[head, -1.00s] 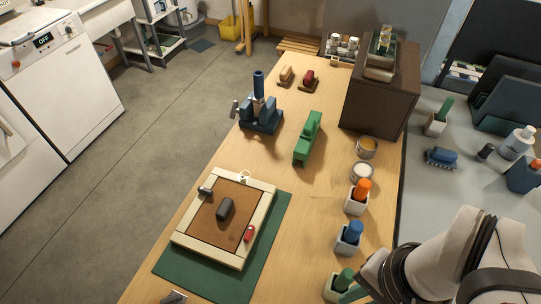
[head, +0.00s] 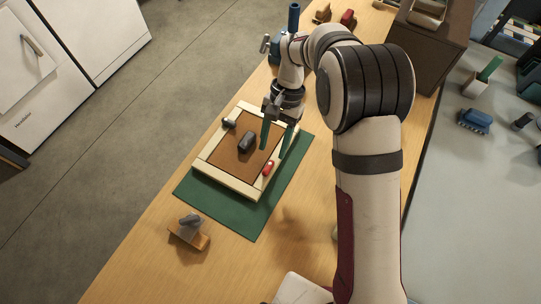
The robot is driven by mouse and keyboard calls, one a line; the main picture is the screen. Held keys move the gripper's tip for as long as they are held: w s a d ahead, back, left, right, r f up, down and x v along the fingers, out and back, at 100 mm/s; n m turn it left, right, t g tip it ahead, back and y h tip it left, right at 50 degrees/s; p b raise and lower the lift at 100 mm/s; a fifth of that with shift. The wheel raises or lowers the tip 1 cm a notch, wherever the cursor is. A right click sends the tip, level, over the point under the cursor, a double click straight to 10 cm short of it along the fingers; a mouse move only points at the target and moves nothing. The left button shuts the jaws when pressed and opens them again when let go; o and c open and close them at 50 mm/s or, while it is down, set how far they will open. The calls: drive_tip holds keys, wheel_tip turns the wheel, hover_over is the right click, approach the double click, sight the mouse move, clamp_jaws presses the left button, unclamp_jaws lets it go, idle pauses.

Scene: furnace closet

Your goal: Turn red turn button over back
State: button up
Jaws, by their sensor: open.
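The red turn button (head: 268,168) sits on the right part of the cream frame (head: 228,181), near its front right corner. The frame lies on a green mat (head: 242,217) and holds a brown back panel (head: 229,155). A dark block (head: 247,141) is on the panel, and a dark turn button (head: 229,123) is at the frame's left side. My gripper (head: 274,150) points down over the frame's right side, just behind the red button. Its green fingers are apart with nothing seen between them. Whether a fingertip touches the frame I cannot tell.
A wooden tool with a grey knob (head: 189,232) lies on the table in front of the mat. A blue vise-like tool (head: 273,47) stands behind the frame, partly hidden by my arm. My arm covers much of the table's right side. The front table is mostly clear.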

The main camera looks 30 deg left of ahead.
sight(268, 167)
drive_tip(key=x, duration=0.6)
clamp_jaws()
